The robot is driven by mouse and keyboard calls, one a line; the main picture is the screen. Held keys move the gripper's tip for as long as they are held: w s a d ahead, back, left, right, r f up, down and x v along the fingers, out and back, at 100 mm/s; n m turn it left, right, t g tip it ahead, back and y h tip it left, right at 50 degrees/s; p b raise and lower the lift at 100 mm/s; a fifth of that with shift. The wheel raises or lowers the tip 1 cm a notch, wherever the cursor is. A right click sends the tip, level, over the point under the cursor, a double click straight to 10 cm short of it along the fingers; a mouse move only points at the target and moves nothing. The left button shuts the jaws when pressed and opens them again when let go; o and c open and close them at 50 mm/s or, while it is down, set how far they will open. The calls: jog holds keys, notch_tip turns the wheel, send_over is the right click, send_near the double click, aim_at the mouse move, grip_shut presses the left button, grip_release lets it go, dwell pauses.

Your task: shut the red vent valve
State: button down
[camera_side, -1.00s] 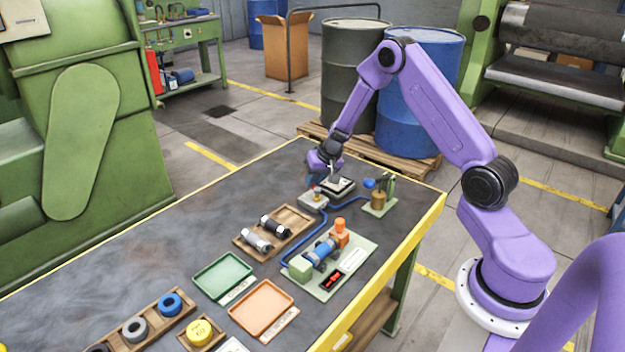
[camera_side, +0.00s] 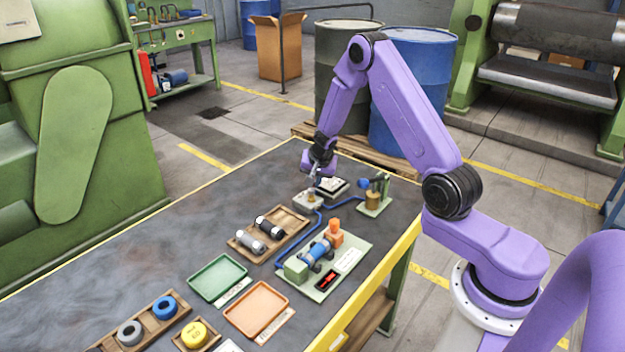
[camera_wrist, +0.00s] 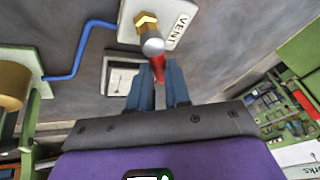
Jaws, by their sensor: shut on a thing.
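The vent valve (camera_wrist: 152,42) has a brass fitting and a silver hub on a pale plate marked VENT (camera_wrist: 172,30). Its red handle (camera_wrist: 158,67) runs from the hub toward my gripper (camera_wrist: 158,82). My gripper's blue fingers are shut on the handle's outer end, which they partly hide. In the side view my gripper (camera_side: 312,187) is down at the vent plate (camera_side: 303,202), and the handle is hard to make out there.
A box with a pale face (camera_side: 332,188) stands close behind the vent plate. A blue hose (camera_side: 322,224) runs over the bench. A green stand with a brass cylinder (camera_side: 373,200) is to the right. A wooden tray with two cylinders (camera_side: 268,236) lies in front.

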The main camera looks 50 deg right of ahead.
jog(key=m, duration=0.2)
jog(key=s+m+g+h, duration=0.1)
jog(key=m, duration=0.1)
jog(key=shift+s+m+g+h, duration=0.2)
jog(key=shift+m+g+h, duration=0.05)
jog(key=shift+m, duration=0.45)
jog(key=shift+s+m+g+h, duration=0.15)
jog(key=shift+m+g+h, duration=0.1)
jog(key=shift+m, duration=0.45)
jog(key=shift+d, duration=0.1)
jog(key=c, duration=1.1)
grip_release()
jog(key=v, duration=1.7)
jog(key=shift+r, duration=0.25)
